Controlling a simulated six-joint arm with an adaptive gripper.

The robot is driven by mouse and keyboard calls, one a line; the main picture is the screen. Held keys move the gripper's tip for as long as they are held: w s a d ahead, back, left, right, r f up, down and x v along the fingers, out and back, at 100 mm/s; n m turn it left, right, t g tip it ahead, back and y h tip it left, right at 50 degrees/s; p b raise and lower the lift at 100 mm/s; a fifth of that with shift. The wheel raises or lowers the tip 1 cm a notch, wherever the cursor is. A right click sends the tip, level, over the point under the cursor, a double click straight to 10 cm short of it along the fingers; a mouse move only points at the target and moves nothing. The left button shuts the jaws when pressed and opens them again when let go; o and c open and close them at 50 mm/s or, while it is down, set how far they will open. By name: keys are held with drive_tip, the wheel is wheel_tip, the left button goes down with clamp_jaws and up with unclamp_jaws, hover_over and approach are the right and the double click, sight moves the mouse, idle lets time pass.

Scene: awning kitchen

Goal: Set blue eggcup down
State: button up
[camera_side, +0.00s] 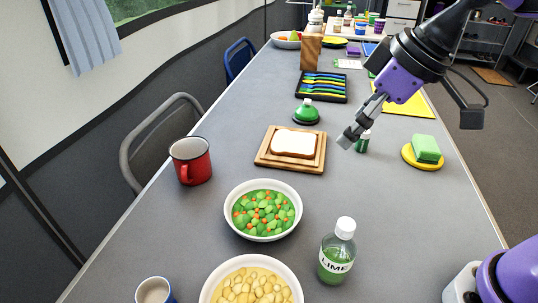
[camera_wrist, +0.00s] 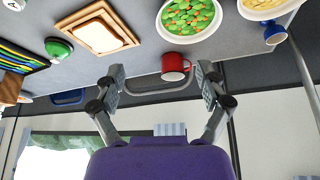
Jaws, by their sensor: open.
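The blue eggcup (camera_side: 172,297) stands on the grey table at the bottom edge of the side view, partly cut off by the frame. Its top looks pale inside. In the wrist view the blue eggcup (camera_wrist: 275,34) is at the upper right, near the table edge and apart from my fingers. My gripper (camera_side: 411,126) is open and empty, raised above the table by the bread board, well away from the eggcup. Both spread fingers show in the wrist view (camera_wrist: 160,78), with nothing between them.
A bowl of yellow beans (camera_side: 211,296) is right of the eggcup. A bowl of peas and carrots (camera_side: 232,227), a red mug (camera_side: 192,166), a lime bottle (camera_side: 336,252) and a bread board (camera_side: 262,160) stand around. A green sponge (camera_side: 427,149) sits right.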

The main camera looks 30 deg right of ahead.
drive_tip(key=s+d+f+m+h, duration=0.2)
drive_tip(key=s+d+m, duration=0.3)
drive_tip(key=d, duration=0.3)
drive_tip(key=shift+s+d+f+t, duration=0.35)
drive_tip(key=shift+s+f, duration=0.25)
drive_tip(key=shift+s, duration=0.3)
